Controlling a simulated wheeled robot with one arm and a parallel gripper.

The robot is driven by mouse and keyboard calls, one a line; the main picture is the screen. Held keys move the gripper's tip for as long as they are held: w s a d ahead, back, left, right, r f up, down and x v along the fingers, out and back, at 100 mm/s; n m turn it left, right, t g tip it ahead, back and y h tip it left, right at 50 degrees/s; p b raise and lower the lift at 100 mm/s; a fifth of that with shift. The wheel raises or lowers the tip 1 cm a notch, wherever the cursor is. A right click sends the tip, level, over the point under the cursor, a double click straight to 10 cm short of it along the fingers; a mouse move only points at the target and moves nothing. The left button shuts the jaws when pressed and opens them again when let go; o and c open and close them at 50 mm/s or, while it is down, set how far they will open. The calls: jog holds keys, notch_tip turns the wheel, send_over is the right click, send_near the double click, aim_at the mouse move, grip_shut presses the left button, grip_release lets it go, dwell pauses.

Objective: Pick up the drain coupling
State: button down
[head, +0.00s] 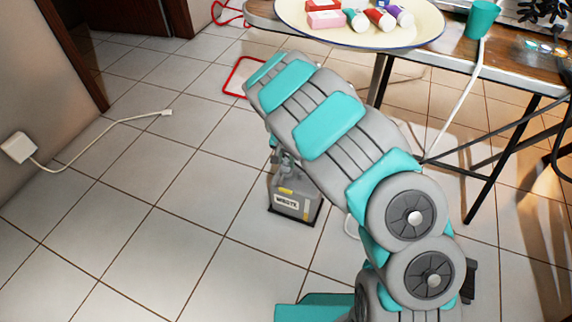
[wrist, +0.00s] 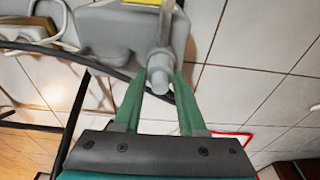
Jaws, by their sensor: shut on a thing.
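The drain coupling, seemingly the small grey cylindrical fitting (wrist: 160,78), shows in the wrist view between the green fingers of my gripper (wrist: 159,86). My gripper is shut on it. The coupling lies against a larger grey body behind it, and I cannot tell whether the two are joined. In the head view a grey box labelled "WASTE" (head: 293,206) stands on the tiled floor below the end of my arm. My arm hides most of my gripper and the coupling there.
A table (head: 460,62) at the upper right carries a round tray (head: 350,38) with small bottles, and a teal cup (head: 481,19). A red frame (head: 236,76) is on the floor behind my arm. A white cable (head: 100,130) runs from the left wall. Floor at the left front is clear.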

aim_at(286, 159)
jog(key=shift+r, duration=0.15)
jog(key=shift+r, duration=0.6)
notch_tip(286, 159, up, 2)
jog(key=shift+r, duration=0.1)
jog(key=s+d, duration=0.1)
jog(key=s, duration=0.7)
jog(key=s+d+r, duration=0.1)
jog(key=s+d, duration=0.1)
jog(key=s, duration=0.5)
jog(key=shift+s+d+r, duration=0.15)
jog(key=shift+s+d, duration=0.1)
jog(key=shift+s, duration=0.1)
